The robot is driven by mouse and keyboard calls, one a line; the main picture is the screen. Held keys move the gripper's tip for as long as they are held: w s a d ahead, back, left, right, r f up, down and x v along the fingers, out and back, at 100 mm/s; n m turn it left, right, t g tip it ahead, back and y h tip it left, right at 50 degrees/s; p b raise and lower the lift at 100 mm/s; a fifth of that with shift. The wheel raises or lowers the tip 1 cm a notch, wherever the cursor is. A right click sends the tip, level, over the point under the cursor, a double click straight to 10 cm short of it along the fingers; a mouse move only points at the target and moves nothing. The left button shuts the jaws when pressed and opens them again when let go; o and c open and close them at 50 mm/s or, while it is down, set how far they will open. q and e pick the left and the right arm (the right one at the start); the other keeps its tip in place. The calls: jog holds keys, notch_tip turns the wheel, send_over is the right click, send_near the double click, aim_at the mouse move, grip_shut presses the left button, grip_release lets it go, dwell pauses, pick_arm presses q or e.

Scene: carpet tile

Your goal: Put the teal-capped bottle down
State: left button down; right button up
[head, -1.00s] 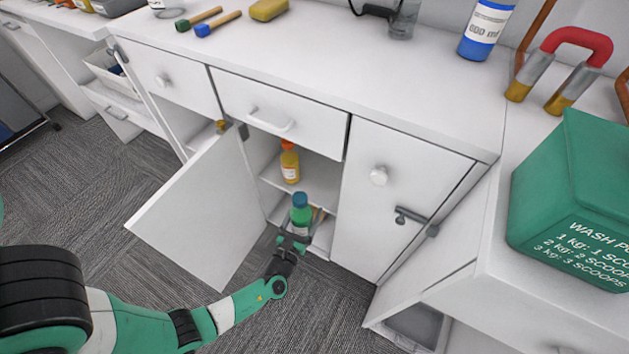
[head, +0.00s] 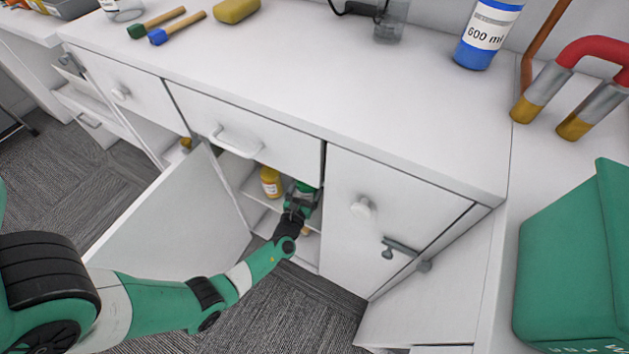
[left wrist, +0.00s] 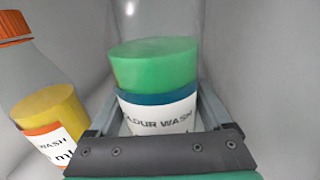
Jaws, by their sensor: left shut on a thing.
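The teal-capped bottle (head: 306,187) is inside the open cabinet, mostly hidden behind my left gripper (head: 297,205) in the head view. In the left wrist view the bottle (left wrist: 153,68) shows a clear upper part, green contents, a blue band and a white label. Its cap is out of that frame. My left gripper (left wrist: 153,118) is shut on it, one finger at each side. I cannot tell whether its base touches the shelf (head: 268,220). My right gripper is not in view.
An orange-capped bottle with yellow contents (left wrist: 45,110) stands close at the left; it also shows in the head view (head: 270,182). The open cabinet door (head: 185,225) is left of my arm. A shut drawer (head: 245,135) lies above the opening.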

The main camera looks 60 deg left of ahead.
pick_arm(q)
jog(key=shift+s+d+f, duration=0.1)
jog(key=shift+s+f, duration=0.1)
jog(key=shift+f, duration=0.1)
jog(key=f+b, duration=0.3)
jog(key=shift+s+d, duration=0.2)
jog(key=shift+s, duration=0.05)
jog(key=shift+f, duration=0.2)
jog(key=shift+w+r, duration=0.15)
jog(key=shift+r, duration=0.05)
jog(key=shift+f, duration=0.2)
grip_release()
jog(key=shift+a, duration=0.1)
